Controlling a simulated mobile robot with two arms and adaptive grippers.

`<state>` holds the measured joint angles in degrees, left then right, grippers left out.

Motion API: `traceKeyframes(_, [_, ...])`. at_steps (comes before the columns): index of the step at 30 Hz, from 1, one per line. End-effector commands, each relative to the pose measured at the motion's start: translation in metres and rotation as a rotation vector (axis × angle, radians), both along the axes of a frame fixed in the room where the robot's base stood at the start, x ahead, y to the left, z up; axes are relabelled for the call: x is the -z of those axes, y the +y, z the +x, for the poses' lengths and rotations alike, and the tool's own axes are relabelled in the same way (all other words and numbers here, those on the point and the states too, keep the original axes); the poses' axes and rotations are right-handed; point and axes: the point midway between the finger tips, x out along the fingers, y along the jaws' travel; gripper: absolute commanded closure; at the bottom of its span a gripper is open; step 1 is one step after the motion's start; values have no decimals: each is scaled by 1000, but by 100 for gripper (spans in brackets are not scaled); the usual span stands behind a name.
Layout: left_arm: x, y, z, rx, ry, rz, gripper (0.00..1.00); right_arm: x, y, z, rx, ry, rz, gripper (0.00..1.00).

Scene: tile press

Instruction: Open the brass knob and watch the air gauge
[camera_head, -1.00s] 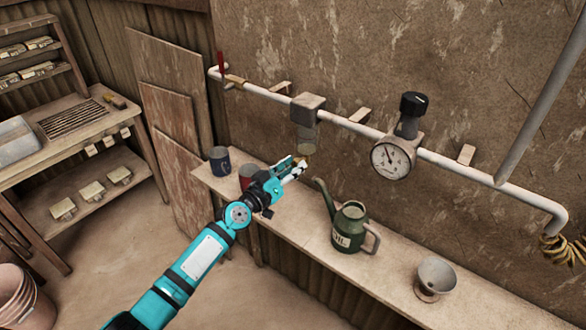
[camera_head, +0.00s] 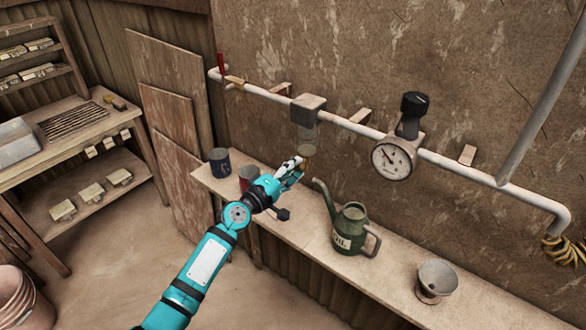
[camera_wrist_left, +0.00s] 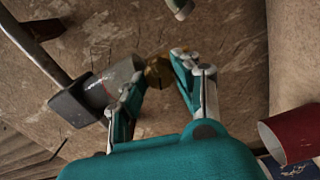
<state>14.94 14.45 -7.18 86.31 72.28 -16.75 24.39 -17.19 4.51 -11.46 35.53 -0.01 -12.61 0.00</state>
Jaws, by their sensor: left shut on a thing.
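The small brass knob (camera_wrist_left: 157,72) sits at the bottom of the filter bowl (camera_head: 306,138), which hangs from a grey block on the white pipe. My left gripper (camera_head: 298,167) is at the underside of the bowl, shut on the knob. In the left wrist view the knob lies between my fingertips. In the head view the fingers mostly hide it. The round air gauge (camera_head: 393,160) with a white dial is on the pipe to the right, below a black-topped regulator (camera_head: 413,112). Its needle points to the upper left; the figures are too small to read. My right gripper is out of view.
A red lever (camera_head: 221,65) is at the pipe's left end.

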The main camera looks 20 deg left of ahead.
Motion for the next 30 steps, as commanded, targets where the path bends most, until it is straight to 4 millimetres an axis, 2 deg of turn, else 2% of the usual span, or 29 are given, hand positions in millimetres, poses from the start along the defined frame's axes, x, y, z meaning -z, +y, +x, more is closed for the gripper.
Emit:
traceKeyframes(6, [0, 0, 0, -1, 62, -168, 100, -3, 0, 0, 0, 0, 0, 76])
traceKeyframes(15, [1, 1, 0, -2, 116, -317, 100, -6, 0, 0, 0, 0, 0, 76])
traceKeyframes(30, [2, 0, 0, -1, 138, -373, 100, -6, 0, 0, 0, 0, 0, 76])
